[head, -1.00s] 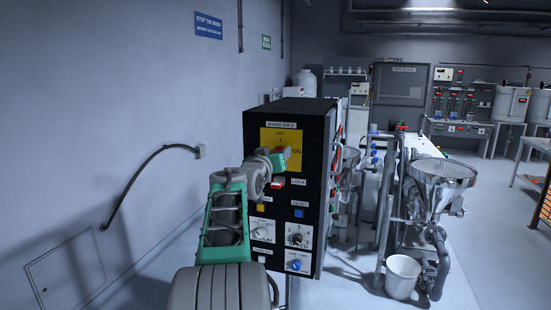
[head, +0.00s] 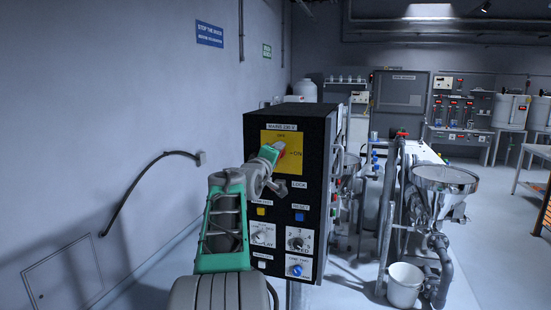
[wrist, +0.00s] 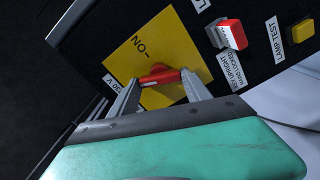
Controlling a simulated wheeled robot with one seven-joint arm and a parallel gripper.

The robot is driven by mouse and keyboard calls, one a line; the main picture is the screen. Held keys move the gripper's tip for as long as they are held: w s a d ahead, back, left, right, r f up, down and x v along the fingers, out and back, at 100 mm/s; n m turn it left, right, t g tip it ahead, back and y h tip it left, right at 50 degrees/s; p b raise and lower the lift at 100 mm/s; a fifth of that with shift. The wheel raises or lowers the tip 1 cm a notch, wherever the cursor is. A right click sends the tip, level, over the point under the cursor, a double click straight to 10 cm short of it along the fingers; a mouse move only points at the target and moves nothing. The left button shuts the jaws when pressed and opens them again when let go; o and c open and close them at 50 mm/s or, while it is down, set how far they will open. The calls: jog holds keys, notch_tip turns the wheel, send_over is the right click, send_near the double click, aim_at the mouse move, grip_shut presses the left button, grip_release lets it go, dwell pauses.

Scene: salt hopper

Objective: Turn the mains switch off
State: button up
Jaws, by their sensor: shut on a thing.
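The mains switch's red handle (head: 279,146) sits on a yellow plate (head: 297,140) near the top of a black control box, with OFF marked above and ON to the right. In the head view the handle's visible end slants up and right, between the two marks. My gripper (head: 273,154) reaches it from the left and hides part of it. In the wrist view the gripper (wrist: 160,88) is shut on the red handle (wrist: 160,75), one finger at each side. The handle's exact angle is hard to tell.
A red-topped lock part (wrist: 231,34) sits close beside the plate, by a KEY UPRIGHT label. Yellow (head: 261,211) and blue (head: 299,216) buttons and dials are lower on the box (head: 315,130). A steel hopper (head: 440,185) and white bucket (head: 405,284) stand right.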

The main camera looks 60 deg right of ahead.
jog(key=shift+r+n, duration=0.15)
jog(key=shift+n, duration=2.15)
jog(key=o, duration=1.4)
jog(key=shift+c, duration=0.2)
jog(key=shift+f, duration=0.2)
jog(key=s+a+b, duration=0.1)
jog(key=a+b, duration=0.1)
jog(key=a, duration=0.5)
jog(key=shift+a, duration=0.35)
jog(key=shift+s, duration=0.1)
